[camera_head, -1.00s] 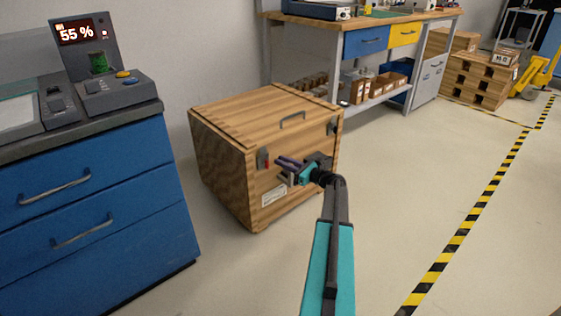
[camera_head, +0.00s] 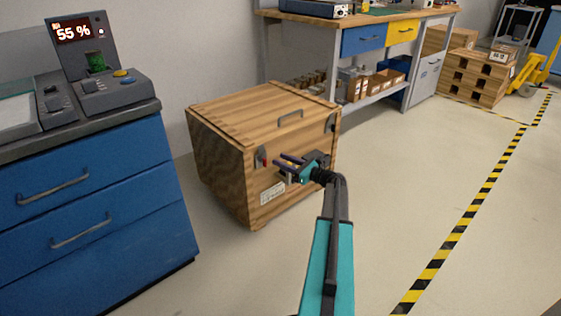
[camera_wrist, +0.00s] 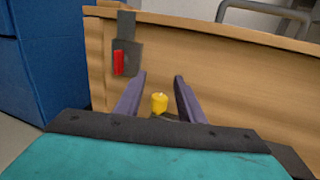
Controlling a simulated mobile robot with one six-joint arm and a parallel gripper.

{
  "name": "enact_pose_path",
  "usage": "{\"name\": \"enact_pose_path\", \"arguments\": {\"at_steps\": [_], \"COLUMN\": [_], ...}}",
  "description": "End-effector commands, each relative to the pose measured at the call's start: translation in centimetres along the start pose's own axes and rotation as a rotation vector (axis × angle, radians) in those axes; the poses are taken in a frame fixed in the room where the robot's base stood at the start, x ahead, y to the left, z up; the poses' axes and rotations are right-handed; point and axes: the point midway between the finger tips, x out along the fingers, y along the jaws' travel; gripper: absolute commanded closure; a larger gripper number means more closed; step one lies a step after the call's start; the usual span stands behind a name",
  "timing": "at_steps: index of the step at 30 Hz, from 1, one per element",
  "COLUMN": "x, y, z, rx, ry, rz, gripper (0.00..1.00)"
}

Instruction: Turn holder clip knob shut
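A small yellow knob (camera_wrist: 160,103) shows in the wrist view in front of the wooden crate's front face. It stands between the two purple fingers of my gripper (camera_wrist: 159,80), with a gap on each side. My gripper (camera_head: 282,165) is open and holds nothing. In the head view it is close to the front of the wooden crate (camera_head: 215,160), and I cannot make out the yellow knob there. A dark latch plate with a red tab (camera_wrist: 119,63) is on the crate's front, left of my fingers. What the knob is mounted on is mostly hidden.
The crate has a lid with a metal handle (camera_head: 290,115) and a second latch (camera_head: 331,122) at right. A blue drawer cabinet (camera_head: 90,220) stands at left, a workbench (camera_head: 350,22) behind. Floor to the right is clear, with a striped line (camera_head: 465,222).

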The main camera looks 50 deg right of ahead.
Motion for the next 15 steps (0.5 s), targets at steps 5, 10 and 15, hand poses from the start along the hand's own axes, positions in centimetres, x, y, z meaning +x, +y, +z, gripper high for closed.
{"name": "enact_pose_path", "arguments": {"at_steps": [5, 10, 15], "x": [-2.2, -4.9, -7.6], "y": [0.0, 0.0, 0.0], "z": [0.2, 0.3, 0.2], "rx": [0.001, 0.000, 0.001], "ry": [0.000, 0.001, 0.001], "rz": [-0.002, -0.002, -0.003], "gripper": [0.65, 0.65, 0.65]}}
